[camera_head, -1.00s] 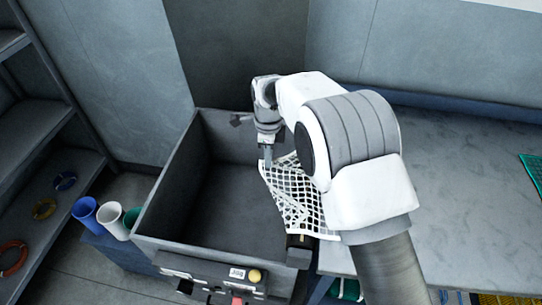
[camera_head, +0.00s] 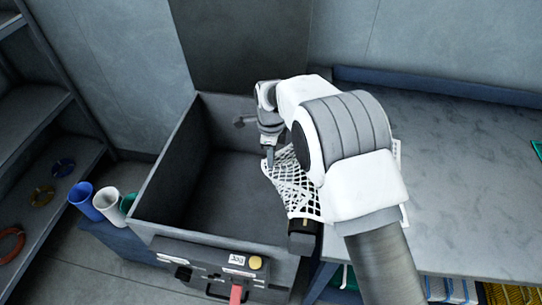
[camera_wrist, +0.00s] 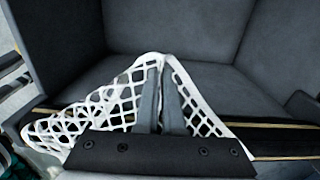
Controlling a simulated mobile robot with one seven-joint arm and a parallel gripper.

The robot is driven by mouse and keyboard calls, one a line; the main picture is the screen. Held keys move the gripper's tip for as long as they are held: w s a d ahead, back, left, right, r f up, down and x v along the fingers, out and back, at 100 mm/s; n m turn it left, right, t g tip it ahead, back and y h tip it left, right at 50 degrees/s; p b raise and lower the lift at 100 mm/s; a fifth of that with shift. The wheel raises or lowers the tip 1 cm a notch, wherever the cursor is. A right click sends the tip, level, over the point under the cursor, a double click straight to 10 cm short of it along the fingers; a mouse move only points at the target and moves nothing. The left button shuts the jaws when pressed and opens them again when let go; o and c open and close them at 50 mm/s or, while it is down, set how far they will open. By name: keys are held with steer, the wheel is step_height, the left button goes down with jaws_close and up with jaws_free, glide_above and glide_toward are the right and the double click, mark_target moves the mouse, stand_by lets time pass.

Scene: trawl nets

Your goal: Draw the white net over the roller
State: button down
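The white net (camera_head: 291,188) is a coarse mesh. In the head view it runs from my gripper (camera_head: 270,160) down to the bin's right edge, and part is hidden behind my arm. In the wrist view my gripper (camera_wrist: 163,75) has its fingers close together on the peak of the net (camera_wrist: 110,105), above the bin's inside. The net drapes down on both sides, over a dark bar that looks like the roller (camera_wrist: 275,137). The roller's dark end (camera_head: 303,236) also shows in the head view, at the bin's near right corner.
The grey bin (camera_head: 165,195) is open and looks empty. Its front carries a control panel (camera_head: 215,262) with a yellow button and a red part. A grey table (camera_head: 465,190) is on the right. Blue, white and green cups (camera_head: 105,203) stand at left, beside a shelf (camera_head: 45,200).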

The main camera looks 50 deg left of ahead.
jaws_free()
stand_by(0.8)
step_height(320, 180, up, 6)
steer(key=p, duration=0.3)
steer(key=shift+f, duration=0.25)
step_height(320, 180, up, 18)
steer(key=p, duration=0.1)
steer(key=shift+f, duration=0.25)
steer(key=shift+d, duration=0.1)
